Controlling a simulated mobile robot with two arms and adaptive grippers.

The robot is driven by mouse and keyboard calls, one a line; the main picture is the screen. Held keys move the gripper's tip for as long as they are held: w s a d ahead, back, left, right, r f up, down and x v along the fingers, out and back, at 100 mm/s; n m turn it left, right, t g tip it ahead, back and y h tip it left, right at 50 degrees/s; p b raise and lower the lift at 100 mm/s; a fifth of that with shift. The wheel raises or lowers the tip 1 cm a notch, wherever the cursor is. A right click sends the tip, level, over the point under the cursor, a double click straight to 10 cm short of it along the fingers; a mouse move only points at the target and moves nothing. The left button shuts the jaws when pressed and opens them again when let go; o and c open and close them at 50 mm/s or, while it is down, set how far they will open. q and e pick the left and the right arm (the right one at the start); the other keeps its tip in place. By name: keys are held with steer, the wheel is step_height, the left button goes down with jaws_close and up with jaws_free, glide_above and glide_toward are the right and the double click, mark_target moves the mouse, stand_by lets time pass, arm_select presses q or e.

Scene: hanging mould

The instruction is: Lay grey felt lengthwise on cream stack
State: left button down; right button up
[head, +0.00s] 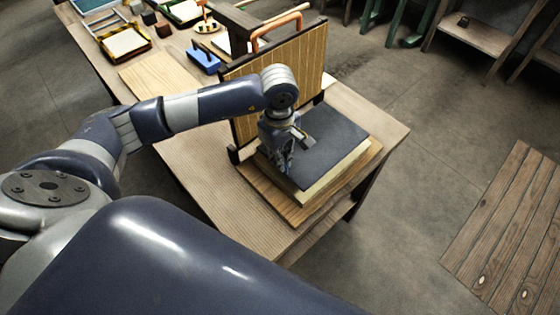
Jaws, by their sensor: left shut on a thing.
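The grey felt (338,140) is a flat dark sheet lying over the top of the cream stack (322,183). The stack's pale side shows below the felt along the front and right. My left gripper (279,164) points down at the felt's near left edge and is shut on the felt. Its fingertips are partly hidden by the gripper's own body, and it hides the left corner of the stack. My right gripper is not in view.
A wooden board (298,213) lies under the stack on the table (190,165). A ribbed mould (303,65) with an orange handle stands upright just behind the stack. A blue block (204,60) and framed trays stand farther back.

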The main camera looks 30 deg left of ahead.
arm_select(q)
step_height(320, 180, down, 3)
steer(key=shift+f+p, duration=0.15)
steer(key=shift+p, duration=0.75)
steer(key=shift+f, duration=0.1)
steer(key=c, duration=1.8)
jaws_free()
steer(key=shift+w+r+b, duration=0.1)
steer(key=shift+r+b, duration=0.25)
steer(key=shift+r, duration=0.05)
step_height(320, 180, up, 10)
steer(key=b, duration=0.3)
steer(key=shift+r, duration=0.15)
steer(key=shift+s+r, duration=0.2)
steer(key=shift+r, duration=0.3)
steer(key=shift+f, duration=0.1)
